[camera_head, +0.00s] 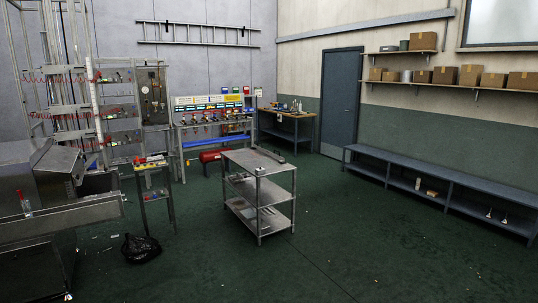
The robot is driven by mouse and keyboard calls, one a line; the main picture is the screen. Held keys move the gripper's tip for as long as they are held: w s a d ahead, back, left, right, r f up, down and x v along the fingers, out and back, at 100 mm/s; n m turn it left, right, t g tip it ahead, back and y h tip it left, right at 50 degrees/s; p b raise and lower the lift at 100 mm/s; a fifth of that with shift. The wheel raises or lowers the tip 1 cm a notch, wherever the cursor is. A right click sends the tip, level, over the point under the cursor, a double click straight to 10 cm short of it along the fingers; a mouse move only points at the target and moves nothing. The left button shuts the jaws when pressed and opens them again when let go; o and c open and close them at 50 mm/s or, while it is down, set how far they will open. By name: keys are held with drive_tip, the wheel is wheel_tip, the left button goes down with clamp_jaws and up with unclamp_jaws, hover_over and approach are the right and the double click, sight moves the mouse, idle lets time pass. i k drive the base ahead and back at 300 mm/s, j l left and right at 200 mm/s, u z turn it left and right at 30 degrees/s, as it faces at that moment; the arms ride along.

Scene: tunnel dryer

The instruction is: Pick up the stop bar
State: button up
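I cannot single out the stop bar for certain. A dark, long, thin piece (270,155) lies along the far edge of the top shelf of a metal trolley (243,161), and it may be the bar. A small pale item (260,170) sits near the trolley's front corner. The trolley stands on the floor in the middle of the view. My gripper and arm are not in view.
A small stand (152,166) with coloured items, a black bag (141,248) and a steel machine (60,205) are at left. A workbench (213,126) is behind the trolley. A low shelf bench (440,183) lines the right wall.

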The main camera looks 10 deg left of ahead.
sight(281, 159)
drive_tip(key=i+l+z, duration=0.1)
drive_tip(key=i, duration=1.4)
drive_tip(key=i+l+z, duration=0.1)
drive_tip(key=i, duration=1.4)
drive_tip(key=i+z, duration=0.1)
drive_tip(key=i, duration=1.4)
drive_tip(key=i+j, duration=0.1)
drive_tip(key=i, duration=1.4)
drive_tip(key=i+u, duration=0.15)
drive_tip(key=i, duration=0.35)
drive_tip(key=i+l+u, duration=0.2)
drive_tip(key=i, duration=0.3)
drive_tip(key=i+u, duration=0.15)
drive_tip(key=i, duration=0.35)
drive_tip(key=i+l+u, duration=0.15)
drive_tip(key=i+l, duration=0.15)
drive_tip(key=i, duration=0.2)
drive_tip(key=i+l+u, duration=0.2)
drive_tip(key=i, duration=0.25)
drive_tip(key=i+j+u, duration=0.3)
drive_tip(key=u, duration=0.2)
drive_tip(key=i+j+u, duration=0.1)
drive_tip(key=i+u, duration=0.75)
drive_tip(key=u, duration=0.15)
drive_tip(key=i+l+u, duration=0.15)
drive_tip(key=i+u, duration=0.35)
drive_tip(key=k, duration=0.1)
